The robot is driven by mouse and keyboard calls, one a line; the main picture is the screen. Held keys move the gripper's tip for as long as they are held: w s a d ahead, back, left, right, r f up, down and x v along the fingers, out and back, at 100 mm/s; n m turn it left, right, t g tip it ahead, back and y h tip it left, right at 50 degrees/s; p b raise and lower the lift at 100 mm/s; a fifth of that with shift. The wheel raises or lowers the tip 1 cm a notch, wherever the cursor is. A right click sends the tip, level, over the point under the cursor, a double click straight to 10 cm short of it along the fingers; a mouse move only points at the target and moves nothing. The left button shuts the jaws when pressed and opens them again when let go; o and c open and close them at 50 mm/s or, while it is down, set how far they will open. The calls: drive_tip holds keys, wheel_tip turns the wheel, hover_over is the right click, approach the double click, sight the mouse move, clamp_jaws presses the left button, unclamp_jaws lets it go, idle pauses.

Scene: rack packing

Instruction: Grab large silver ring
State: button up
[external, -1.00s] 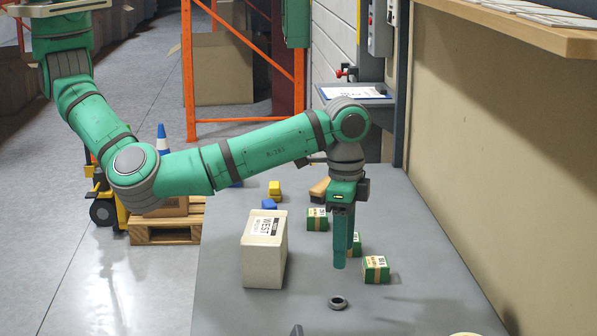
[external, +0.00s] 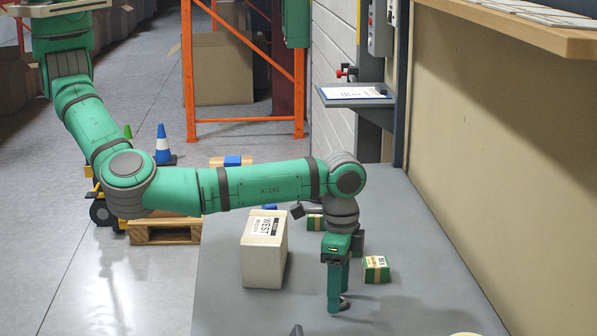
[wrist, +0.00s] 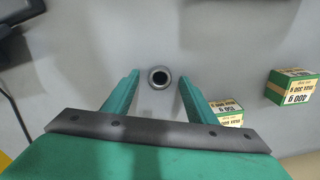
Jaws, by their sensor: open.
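The silver ring (wrist: 159,78) lies flat on the grey table in the wrist view, ahead of the gap between my fingertips. In the external view the ring (external: 345,304) is mostly hidden behind my fingers, with only a part showing at their right. My gripper (external: 338,308) points straight down with its fingertips low, close to the table and beside the ring. In the wrist view my gripper (wrist: 158,88) is open, its two green fingers spread wider than the ring, with nothing held. I cannot tell whether the fingertips touch the table.
A white box labelled WEST (external: 263,260) stands left of my gripper. A green-and-tan carton (external: 376,269) stands to the right, and it also shows in the wrist view (wrist: 291,87). Another carton (wrist: 228,112) lies beside my right finger.

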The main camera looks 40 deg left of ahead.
drive_tip(key=shift+f, duration=0.35)
drive_tip(key=shift+c, duration=0.7)
drive_tip(key=c, duration=1)
drive_tip(key=shift+r, duration=0.1)
